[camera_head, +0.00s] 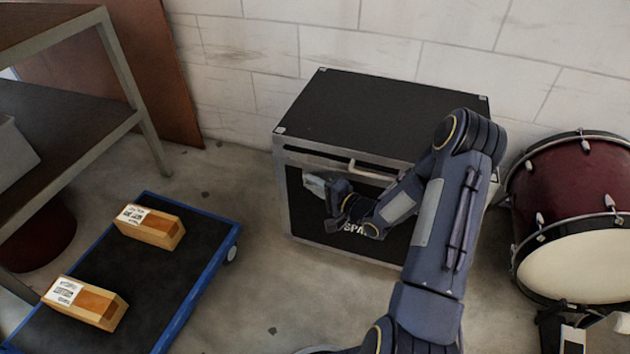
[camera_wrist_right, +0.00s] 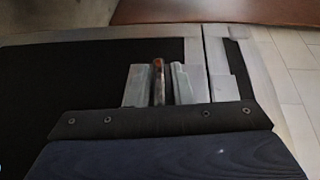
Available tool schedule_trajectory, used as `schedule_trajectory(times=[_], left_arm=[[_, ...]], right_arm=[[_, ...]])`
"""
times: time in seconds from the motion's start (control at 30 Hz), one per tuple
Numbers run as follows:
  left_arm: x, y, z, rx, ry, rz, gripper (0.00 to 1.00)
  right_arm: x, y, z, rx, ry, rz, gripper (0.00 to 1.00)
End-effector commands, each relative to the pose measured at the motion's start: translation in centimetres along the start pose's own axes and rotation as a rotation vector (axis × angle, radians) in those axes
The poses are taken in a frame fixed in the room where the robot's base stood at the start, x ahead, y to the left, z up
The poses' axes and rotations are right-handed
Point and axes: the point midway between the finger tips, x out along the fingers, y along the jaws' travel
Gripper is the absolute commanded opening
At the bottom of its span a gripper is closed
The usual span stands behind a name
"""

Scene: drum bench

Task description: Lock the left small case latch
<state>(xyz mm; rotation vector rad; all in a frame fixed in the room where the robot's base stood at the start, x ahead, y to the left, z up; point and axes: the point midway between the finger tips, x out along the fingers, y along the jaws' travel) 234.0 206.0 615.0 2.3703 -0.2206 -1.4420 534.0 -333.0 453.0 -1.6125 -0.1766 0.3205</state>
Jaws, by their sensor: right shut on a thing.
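The black case (camera_head: 375,112) with silver edges stands against the wall in the head view, its lid down. My right gripper (camera_head: 318,184) is at the left part of its front face, just below the lid edge. In the right wrist view my right gripper (camera_wrist_right: 159,85) is shut on a thin, upright, reddish-brown piece (camera_wrist_right: 158,72), which appears to be the left latch. The gripper hides most of the latch, so I cannot tell whether it is locked. My left gripper is not in view.
A pale handle (camera_head: 370,171) sits on the case front, right of the gripper. A red drum (camera_head: 566,180) stands close on the right. A blue-edged trolley (camera_head: 190,290) with two wooden blocks (camera_head: 150,227) is at the left, beside a shelf (camera_head: 75,115). Bare floor lies between trolley and case.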

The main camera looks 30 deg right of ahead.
Motion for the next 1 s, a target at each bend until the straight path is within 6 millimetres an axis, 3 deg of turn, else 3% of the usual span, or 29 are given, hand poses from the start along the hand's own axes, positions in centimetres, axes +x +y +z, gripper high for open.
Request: schedule_trajectory(times=[0.03,0.4,1.0], left_arm=[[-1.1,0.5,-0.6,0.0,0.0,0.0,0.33],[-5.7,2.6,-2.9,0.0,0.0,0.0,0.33],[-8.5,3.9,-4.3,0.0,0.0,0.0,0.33]], right_arm=[[-0.1,-0.7,0.0,-0.011,-0.001,0.034,0.0],[-0.1,-0.8,0.1,-0.137,-0.003,0.339,0.0],[0.2,-0.4,0.3,-0.364,-0.008,0.862,0.0]])
